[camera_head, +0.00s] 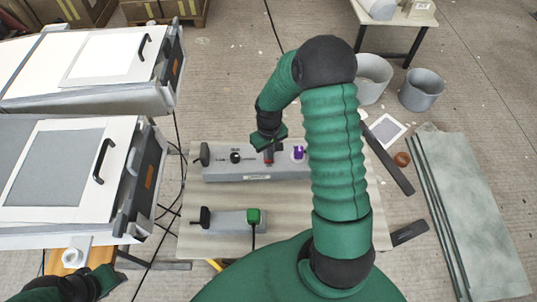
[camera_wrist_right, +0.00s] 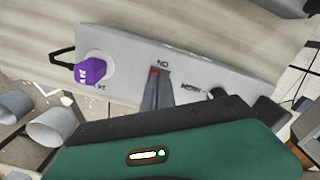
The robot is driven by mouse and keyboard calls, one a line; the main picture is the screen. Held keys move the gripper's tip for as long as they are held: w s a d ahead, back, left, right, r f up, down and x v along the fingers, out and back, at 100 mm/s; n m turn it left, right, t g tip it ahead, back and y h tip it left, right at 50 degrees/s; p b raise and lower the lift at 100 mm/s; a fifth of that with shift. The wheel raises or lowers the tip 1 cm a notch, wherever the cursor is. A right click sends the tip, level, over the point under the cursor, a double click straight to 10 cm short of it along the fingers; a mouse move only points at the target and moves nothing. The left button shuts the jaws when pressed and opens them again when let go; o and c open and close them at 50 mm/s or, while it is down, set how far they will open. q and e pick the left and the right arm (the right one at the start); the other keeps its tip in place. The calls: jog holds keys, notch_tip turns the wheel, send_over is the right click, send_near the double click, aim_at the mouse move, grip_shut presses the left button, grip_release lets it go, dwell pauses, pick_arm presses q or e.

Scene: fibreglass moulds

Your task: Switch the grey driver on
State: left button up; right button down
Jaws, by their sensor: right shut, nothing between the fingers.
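The grey driver (camera_head: 235,173) appears to be the long grey box on the low table, with a black knob (camera_head: 235,158), a red switch (camera_head: 269,157) and a purple knob (camera_head: 298,153). In the right wrist view its top face (camera_wrist_right: 125,62) shows an upside-down "ON" label and the purple knob (camera_wrist_right: 90,71). My right gripper (camera_wrist_right: 155,82) is shut and empty, its fingertips at the red switch just below the label. The fingers hide most of the switch, so its position and any contact are unclear. My left gripper (camera_head: 92,286) is at the lower left, its fingers unclear.
A smaller grey box (camera_head: 225,221) with a green knob (camera_head: 254,216) sits nearer on the table (camera_head: 188,240). Moulds with black handles (camera_head: 104,160) stand at left. Grey buckets (camera_head: 421,90) and a long greenish panel (camera_head: 475,215) are on the floor at right.

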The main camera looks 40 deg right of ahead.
jog(key=shift+f+b, duration=0.55)
jog(key=shift+f, duration=0.35)
dwell(0.8)
jog(key=shift+r, duration=0.1)
notch_tip(320, 180, up, 7)
jog(key=p, duration=0.7)
